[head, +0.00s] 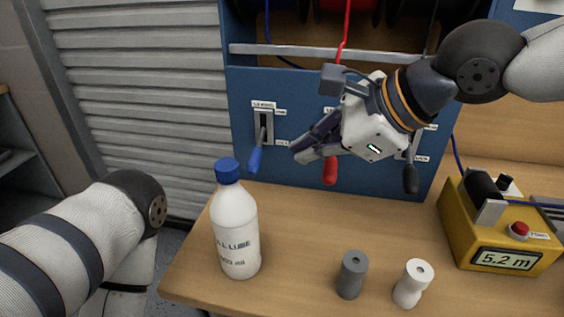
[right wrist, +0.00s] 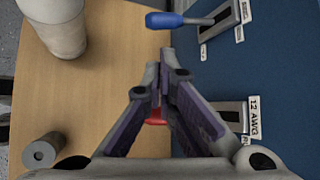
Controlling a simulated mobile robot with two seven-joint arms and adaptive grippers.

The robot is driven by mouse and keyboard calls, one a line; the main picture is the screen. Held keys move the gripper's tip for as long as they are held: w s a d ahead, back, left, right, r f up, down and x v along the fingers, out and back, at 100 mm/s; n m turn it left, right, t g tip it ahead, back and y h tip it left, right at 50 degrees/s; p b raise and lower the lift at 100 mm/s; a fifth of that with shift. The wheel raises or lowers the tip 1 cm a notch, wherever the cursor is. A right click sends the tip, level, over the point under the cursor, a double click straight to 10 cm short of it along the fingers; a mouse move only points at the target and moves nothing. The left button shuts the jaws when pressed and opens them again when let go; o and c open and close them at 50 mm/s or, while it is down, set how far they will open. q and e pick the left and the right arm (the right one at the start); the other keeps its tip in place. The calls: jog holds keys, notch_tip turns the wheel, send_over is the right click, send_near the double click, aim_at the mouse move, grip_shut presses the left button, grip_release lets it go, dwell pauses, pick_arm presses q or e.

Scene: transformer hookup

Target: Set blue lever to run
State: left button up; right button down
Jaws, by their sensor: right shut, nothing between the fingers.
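The blue lever (head: 256,156) sits at the left of the blue panel (head: 290,105), in a slotted plate with small labels at its top and bottom. Its blue handle hangs down and out from the panel. It also shows at the top of the right wrist view (right wrist: 178,20). My right gripper (head: 300,153) is shut and empty, in front of the panel, to the right of the blue handle and apart from it. The red lever (head: 330,170) is below and behind it. My left arm comes in at the left, but its gripper is out of view.
A white bottle with a blue cap (head: 236,225) stands just in front of the blue lever. A black-handled lever (head: 410,178) is at the panel's right. A grey cylinder (head: 351,275), a white cylinder (head: 412,284) and a yellow meter box (head: 500,225) stand on the wooden table (head: 300,225).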

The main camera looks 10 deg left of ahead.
aim_at(254, 165)
jog(key=b+x, duration=0.1)
jog(key=x, duration=0.9)
jog(key=shift+d, duration=0.1)
pick_arm(q)
jog(key=shift+s+f+g, duration=0.3)
jog(key=shift+s+f, duration=0.3)
jog(key=shift+f, duration=0.2)
pick_arm(e)
jog(key=shift+r, duration=0.2)
